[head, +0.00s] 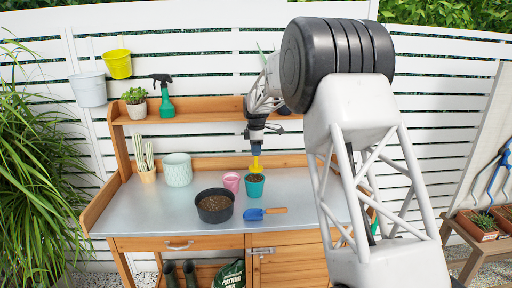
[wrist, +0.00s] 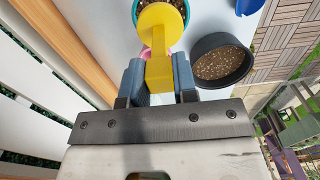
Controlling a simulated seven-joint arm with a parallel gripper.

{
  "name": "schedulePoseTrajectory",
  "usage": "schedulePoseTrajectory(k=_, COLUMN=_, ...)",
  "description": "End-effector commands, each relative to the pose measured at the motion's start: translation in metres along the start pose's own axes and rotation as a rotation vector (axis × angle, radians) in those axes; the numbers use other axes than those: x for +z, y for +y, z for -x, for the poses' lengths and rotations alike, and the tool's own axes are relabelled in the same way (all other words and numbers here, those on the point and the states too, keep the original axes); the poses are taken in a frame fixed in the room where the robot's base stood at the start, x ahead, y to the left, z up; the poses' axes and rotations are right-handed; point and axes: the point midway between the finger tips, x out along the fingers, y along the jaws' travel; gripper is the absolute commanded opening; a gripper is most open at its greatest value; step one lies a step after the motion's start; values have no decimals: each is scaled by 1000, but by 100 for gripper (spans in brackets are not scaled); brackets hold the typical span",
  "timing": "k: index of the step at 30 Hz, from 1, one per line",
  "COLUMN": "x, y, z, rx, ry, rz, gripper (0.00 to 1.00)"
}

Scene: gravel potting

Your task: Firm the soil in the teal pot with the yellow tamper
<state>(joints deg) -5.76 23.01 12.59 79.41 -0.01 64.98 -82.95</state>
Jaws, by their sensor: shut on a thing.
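The teal pot (head: 254,189) stands on the metal bench top, with dark soil inside. Its rim and soil also show at the top of the wrist view (wrist: 187,8). The yellow tamper (head: 257,167) is upright over the pot, its lower end at or just above the soil; I cannot tell whether it touches. My gripper (head: 257,149) is shut on the tamper's handle, which shows between the blue fingers in the wrist view (wrist: 159,72). In the wrist view the round tamper head (wrist: 160,25) hides much of the pot.
A pink pot (head: 231,182) stands close left of the teal pot. A black bowl of soil (head: 214,206) is in front left, and a blue trowel (head: 254,214) lies in front. A pale patterned pot (head: 177,170) and cactus (head: 146,165) stand further left. The front left bench top is clear.

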Motion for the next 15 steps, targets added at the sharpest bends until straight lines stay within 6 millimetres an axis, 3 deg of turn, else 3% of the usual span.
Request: schedulePoseTrajectory(k=15, x=0, y=0, z=-29, rx=0, ry=0, rz=0, gripper=3)
